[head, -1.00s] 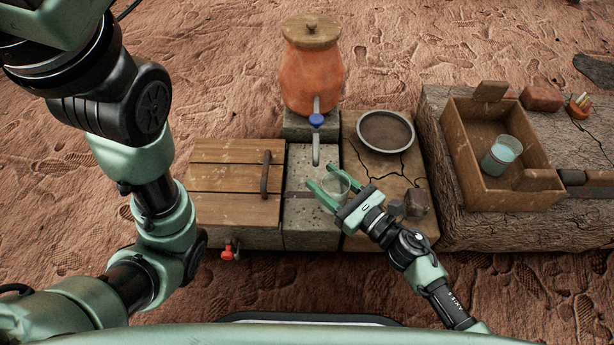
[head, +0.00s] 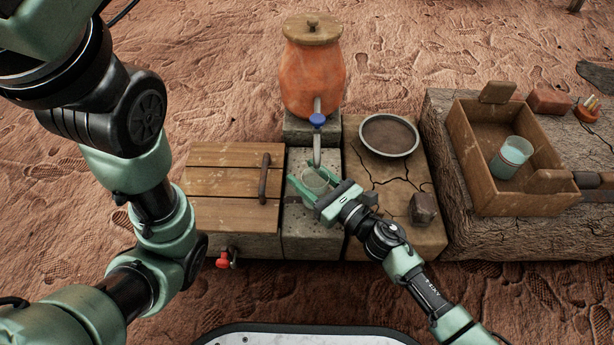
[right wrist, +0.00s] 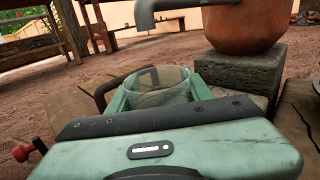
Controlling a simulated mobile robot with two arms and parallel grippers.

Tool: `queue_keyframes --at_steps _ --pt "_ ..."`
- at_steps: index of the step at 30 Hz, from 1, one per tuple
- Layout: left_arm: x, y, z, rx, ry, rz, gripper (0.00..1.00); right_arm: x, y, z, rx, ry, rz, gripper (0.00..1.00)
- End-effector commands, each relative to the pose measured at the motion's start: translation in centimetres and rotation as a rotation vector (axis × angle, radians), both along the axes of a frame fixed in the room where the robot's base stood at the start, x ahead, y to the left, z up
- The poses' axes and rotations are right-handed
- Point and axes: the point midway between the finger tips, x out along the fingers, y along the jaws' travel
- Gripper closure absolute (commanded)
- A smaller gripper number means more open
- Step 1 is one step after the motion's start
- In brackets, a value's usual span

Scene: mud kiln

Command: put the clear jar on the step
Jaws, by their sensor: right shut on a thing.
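The clear jar (head: 315,181) is a small see-through cup between the green fingers of my right gripper (head: 307,174), which is shut on it. It looks upright, over the grey stone step (head: 300,239) below the tap. I cannot tell whether the jar's base touches the stone. In the right wrist view the jar (right wrist: 160,84) shows its open rim above the gripper body, its lower part hidden. My left arm shows at the left of the head view; its gripper is out of view.
An orange water pot (head: 311,78) with a tap (head: 317,145) stands just behind the jar. A wooden lid (head: 225,185) with a handle lies left. A round pan (head: 389,135) and dark stone (head: 423,208) are right. A wooden box (head: 520,200) holds another glass (head: 510,158).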

Motion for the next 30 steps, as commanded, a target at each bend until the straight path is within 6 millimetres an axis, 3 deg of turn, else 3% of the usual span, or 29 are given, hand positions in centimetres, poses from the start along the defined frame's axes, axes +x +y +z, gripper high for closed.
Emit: queue_keyframes --at_steps 3,4,6,18,30 --pt "-0.1 0.0 -0.4 0.000 -0.002 0.000 0.64 0.0 0.0 -0.4 0.000 0.000 0.000 0.97" --pt "0.0 0.0 -0.2 0.000 -0.002 0.000 0.64 0.0 0.0 -0.3 0.000 0.000 0.000 0.42" --pt "0.0 0.0 -0.2 0.000 -0.002 0.000 0.64 0.0 0.0 -0.2 0.000 0.000 0.000 0.28" --pt "0.0 0.0 0.3 0.000 -0.001 0.000 0.64 -0.3 -0.3 0.1 -0.001 0.002 -0.001 0.28" --pt "0.0 0.0 2.5 0.000 0.000 0.001 0.64 -5.9 -5.9 0.2 -0.001 0.005 -0.002 0.28"
